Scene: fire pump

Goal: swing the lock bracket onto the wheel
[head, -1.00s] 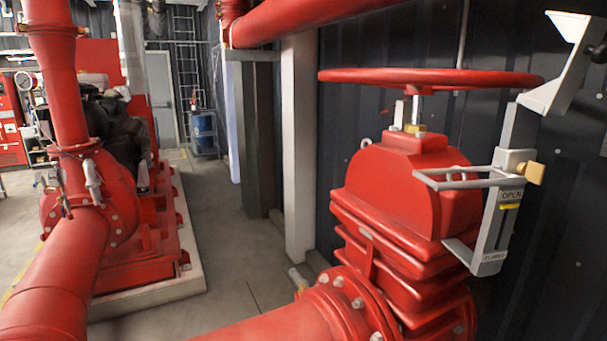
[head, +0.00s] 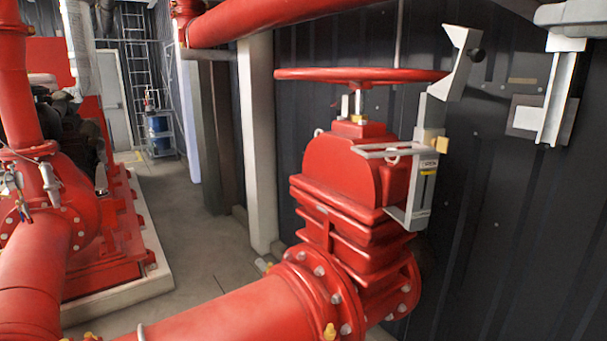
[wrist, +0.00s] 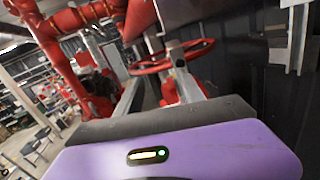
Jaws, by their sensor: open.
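The red handwheel (head: 350,74) lies flat on top of the red valve (head: 350,175) in the head view. The grey lock bracket (head: 432,112) stands upright at the valve's right side, with a yellow block (head: 438,145) at its middle. Its angled upper end leans up and out beside the wheel's right rim; I cannot tell whether they touch. The wheel also shows in the wrist view (wrist: 205,45). There, the purple housing of my gripper (wrist: 170,150) fills the bottom, some way from the wheel. Its fingers are hidden, and nothing held is visible.
A pale fixture (head: 555,95) is on the dark wall at right. A large red pipe (head: 235,310) runs across the front to the valve. Another red pipe (head: 270,18) passes overhead. A pale post (head: 258,150) stands left of the valve. Concrete floor (head: 190,245) is open further left.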

